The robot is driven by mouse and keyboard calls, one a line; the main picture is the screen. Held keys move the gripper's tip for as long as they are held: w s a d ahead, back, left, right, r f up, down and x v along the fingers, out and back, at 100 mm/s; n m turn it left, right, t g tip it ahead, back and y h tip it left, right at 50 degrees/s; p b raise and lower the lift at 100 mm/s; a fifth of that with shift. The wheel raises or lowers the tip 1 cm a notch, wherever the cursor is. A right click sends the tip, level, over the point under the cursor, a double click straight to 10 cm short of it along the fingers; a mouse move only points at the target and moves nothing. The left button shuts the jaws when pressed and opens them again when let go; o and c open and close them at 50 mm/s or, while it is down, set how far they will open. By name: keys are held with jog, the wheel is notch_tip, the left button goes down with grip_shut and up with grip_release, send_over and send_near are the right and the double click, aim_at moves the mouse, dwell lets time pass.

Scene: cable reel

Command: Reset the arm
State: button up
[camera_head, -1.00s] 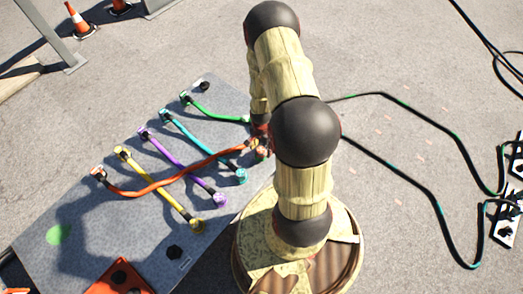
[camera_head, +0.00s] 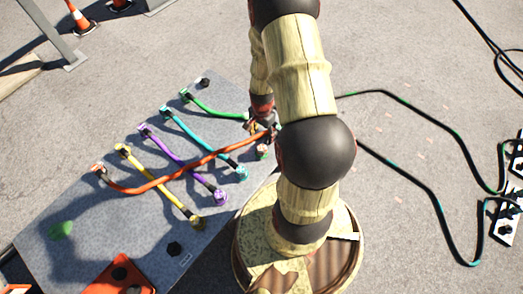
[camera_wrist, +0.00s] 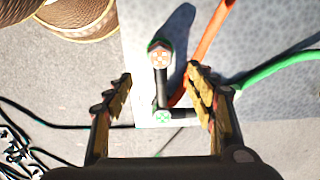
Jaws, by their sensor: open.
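My gripper (camera_head: 264,118) is at the right edge of the grey board (camera_head: 75,205), partly hidden by my arm in the head view. In the wrist view my gripper (camera_wrist: 160,85) is open, its fingers apart on either side of a dark connector with a red-orange top (camera_wrist: 160,56) and a green-marked end (camera_wrist: 163,117). I cannot tell whether the fingers touch anything. The orange cable (camera_head: 170,182) crosses over other cables on the board, its right end near my gripper. The green cable (camera_head: 212,109) also ends near it.
Yellow (camera_head: 160,188), purple (camera_head: 178,166) and cyan (camera_head: 200,142) cables lie on the board. A red-topped connector (camera_head: 262,152) stands at its right edge. Black cables (camera_head: 410,110) run over the ground at right. Traffic cones (camera_head: 80,20) stand at top left.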

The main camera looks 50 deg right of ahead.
dwell(0.5)
jog(key=s+a+n+g+y, duration=0.1)
jog(key=s+a+n+g, duration=0.15)
jog(key=s, duration=0.25)
jog(key=a+r+n+t, duration=0.2)
jog(key=a+r+n, duration=0.3)
jog(key=r, duration=0.9)
jog(key=s+a+r+n+t+p, duration=0.1)
jog(key=a+r+n+t, duration=0.2)
jog(key=a+r, duration=0.5)
jog(key=s+a+r+n+t+h, duration=0.1)
jog(key=a+r+n+t, duration=0.2)
jog(key=r, duration=1.9)
jog(key=a+n, duration=0.3)
jog(key=a, duration=0.1)
jog(key=shift+s+a+r+n, duration=0.2)
jog(key=shift+a+r+n, duration=0.05)
jog(key=shift+a+n, duration=0.1)
